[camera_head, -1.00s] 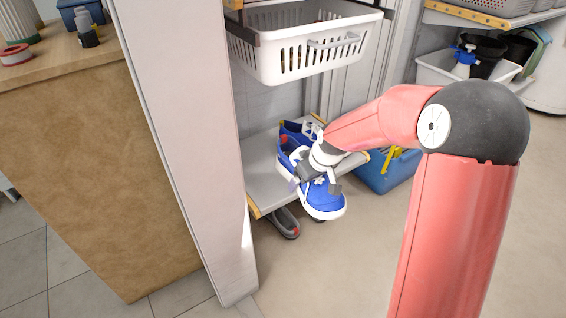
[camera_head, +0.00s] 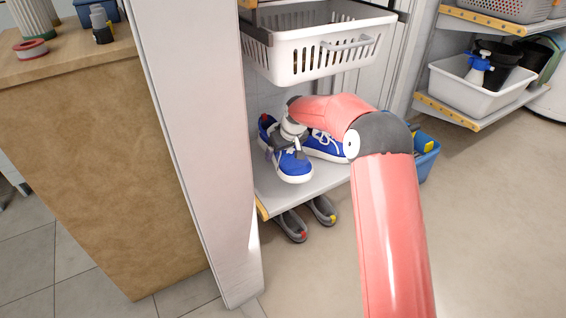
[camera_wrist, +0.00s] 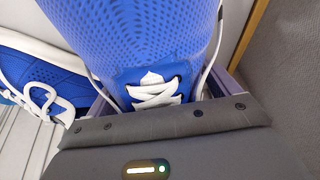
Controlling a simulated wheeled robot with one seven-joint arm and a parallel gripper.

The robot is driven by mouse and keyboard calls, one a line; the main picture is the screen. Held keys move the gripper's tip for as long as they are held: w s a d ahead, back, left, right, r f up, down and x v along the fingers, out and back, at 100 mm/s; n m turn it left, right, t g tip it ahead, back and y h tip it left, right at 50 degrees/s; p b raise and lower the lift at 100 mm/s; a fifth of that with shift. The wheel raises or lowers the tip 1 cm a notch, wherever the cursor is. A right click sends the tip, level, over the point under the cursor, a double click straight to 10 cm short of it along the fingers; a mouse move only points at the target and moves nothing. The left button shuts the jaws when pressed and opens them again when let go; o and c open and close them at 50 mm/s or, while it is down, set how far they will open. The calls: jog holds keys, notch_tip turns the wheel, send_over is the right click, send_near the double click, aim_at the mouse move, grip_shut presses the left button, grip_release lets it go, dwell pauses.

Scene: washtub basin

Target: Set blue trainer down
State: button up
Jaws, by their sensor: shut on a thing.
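My gripper (camera_head: 288,146) is shut on a blue trainer (camera_head: 292,166) with white laces and a white toe rim. The held trainer is over the left part of the lower grey shelf (camera_head: 318,185), its toe towards the front. I cannot tell whether its sole touches the shelf. In the wrist view the held trainer (camera_wrist: 150,35) fills the middle, its laces between the jaws; the fingertips are hidden. A second blue trainer (camera_head: 326,147) is to its right on the shelf, partly behind my arm; it also shows in the wrist view (camera_wrist: 40,68).
A white basket (camera_head: 330,50) hangs above the shelf. A white upright panel (camera_head: 205,150) stands close on the left. Grey shoes (camera_head: 292,226) are on the floor below. A blue bin (camera_head: 427,158) is at the right. The floor in front is clear.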

notch_tip(320, 180, down, 5)
jog(key=shift+r+b, duration=0.2)
jog(key=shift+b, duration=0.35)
jog(key=shift+w+a+f, duration=0.15)
jog(key=shift+f, duration=0.05)
jog(key=shift+r, duration=0.1)
jog(key=o, duration=0.9)
jog(key=shift+o, duration=0.2)
